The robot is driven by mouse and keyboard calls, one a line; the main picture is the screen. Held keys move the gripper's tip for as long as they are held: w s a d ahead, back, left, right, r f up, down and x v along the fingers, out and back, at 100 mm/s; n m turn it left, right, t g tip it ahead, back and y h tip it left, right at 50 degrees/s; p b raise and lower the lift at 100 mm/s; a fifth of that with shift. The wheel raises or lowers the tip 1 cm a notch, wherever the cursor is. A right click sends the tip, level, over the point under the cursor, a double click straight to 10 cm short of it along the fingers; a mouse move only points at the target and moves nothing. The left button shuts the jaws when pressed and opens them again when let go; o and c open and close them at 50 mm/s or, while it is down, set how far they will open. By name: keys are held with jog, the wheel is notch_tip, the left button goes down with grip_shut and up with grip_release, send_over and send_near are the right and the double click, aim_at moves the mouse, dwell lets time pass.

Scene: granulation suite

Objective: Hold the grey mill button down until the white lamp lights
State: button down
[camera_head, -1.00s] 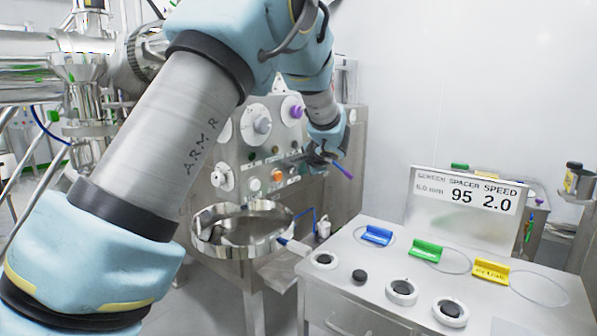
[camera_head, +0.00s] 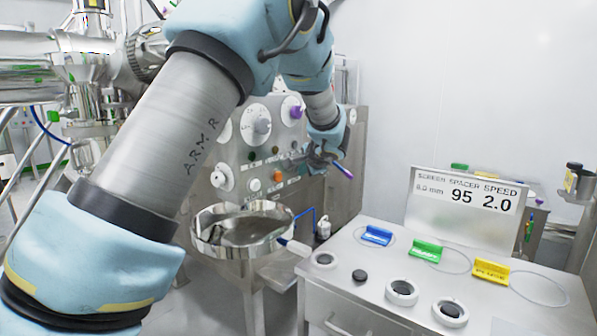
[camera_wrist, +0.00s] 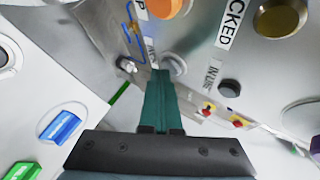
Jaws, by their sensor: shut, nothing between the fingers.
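The grey mill button is most likely the grey round button (camera_wrist: 173,66) on the steel panel in the wrist view; the small label beside it is hard to read. My gripper (camera_wrist: 162,74) has its teal fingers closed together and empty. The fingertips overlap the lower left edge of this button in the picture; I cannot tell whether they touch or press it. In the head view my gripper (camera_head: 326,162) is at the right side of the panel (camera_head: 268,152), and the button is hidden. I cannot make out a lit white lamp.
An orange button (camera_wrist: 172,6), a brass-coloured knob (camera_wrist: 282,17) and a dark button (camera_wrist: 229,88) surround the fingers on the panel. A round steel bowl (camera_head: 207,238) sits below the panel. A desk (camera_head: 345,270) with coloured blocks stands at the right.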

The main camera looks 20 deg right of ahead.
jog(key=shift+s+d+b, duration=0.45)
jog(key=shift+s, duration=0.35)
jog(key=shift+s, duration=0.1)
jog(key=s+d+b, duration=0.1)
jog(key=s, duration=0.1)
jog(key=s+d, duration=0.1)
jog(key=s, duration=0.1)
jog(key=shift+d+b, duration=0.2)
jog(key=shift+b, duration=0.15)
jog(key=shift+s+r, duration=0.1)
jog(key=shift+r, duration=0.05)
